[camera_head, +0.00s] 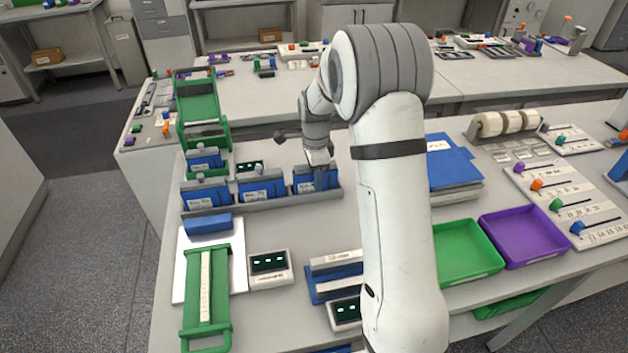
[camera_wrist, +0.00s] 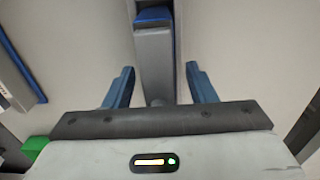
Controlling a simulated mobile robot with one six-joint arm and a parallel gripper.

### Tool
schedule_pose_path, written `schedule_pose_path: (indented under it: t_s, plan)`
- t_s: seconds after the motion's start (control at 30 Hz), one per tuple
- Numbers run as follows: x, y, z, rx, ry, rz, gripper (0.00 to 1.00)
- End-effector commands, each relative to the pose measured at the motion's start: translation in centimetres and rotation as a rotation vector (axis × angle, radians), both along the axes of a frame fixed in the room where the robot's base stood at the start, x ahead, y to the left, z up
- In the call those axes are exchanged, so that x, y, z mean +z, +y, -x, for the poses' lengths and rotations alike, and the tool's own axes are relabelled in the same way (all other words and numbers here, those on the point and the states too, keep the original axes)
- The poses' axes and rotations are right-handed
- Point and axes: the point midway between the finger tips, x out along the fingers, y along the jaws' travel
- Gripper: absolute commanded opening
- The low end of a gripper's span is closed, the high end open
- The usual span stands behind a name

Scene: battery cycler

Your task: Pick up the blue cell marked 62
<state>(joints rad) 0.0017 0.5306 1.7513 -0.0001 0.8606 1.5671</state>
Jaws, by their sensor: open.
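Several blue cells with grey tops and white labels stand upright in a grey rack: a left cell (camera_head: 205,196), a middle cell (camera_head: 260,187) and a right cell (camera_head: 322,181). Another blue cell (camera_head: 204,160) stands behind them, by a green frame. The label numbers are too small to read, so I cannot tell which is 62. My gripper (camera_head: 318,163) is over the right cell. In the wrist view my gripper (camera_wrist: 160,85) is open, its blue fingers apart on either side of a grey-and-blue piece (camera_wrist: 154,55). I see gaps on both sides of it.
A green-handled tray (camera_head: 222,295) and a blue block (camera_head: 208,224) lie in front of the rack. Small dark-screened units, including one display box (camera_head: 269,264), stand nearby. Green (camera_head: 468,253) and purple (camera_head: 524,236) bins and blue folders (camera_head: 452,160) lie right of my arm.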

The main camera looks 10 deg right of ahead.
Motion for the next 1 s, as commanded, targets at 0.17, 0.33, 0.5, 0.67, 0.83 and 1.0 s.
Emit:
schedule_pose_path:
  t_s: [0.17,0.33,0.5,0.67,0.83,1.0]
  plan:
    - [0.02,-0.03,-0.01,0.0,-0.001,0.0,0.48]
    - [0.05,-0.05,-0.02,0.0,-0.001,0.0,0.34]
    - [0.06,-0.07,-0.02,-0.001,-0.001,0.0,0.2]
    - [0.07,-0.09,-0.02,-0.001,-0.001,0.0,0.07]
    - [0.08,-0.1,-0.03,-0.001,-0.001,0.0,0.0]
    - [0.2,-0.12,-0.09,-0.001,-0.004,0.0,0.0]
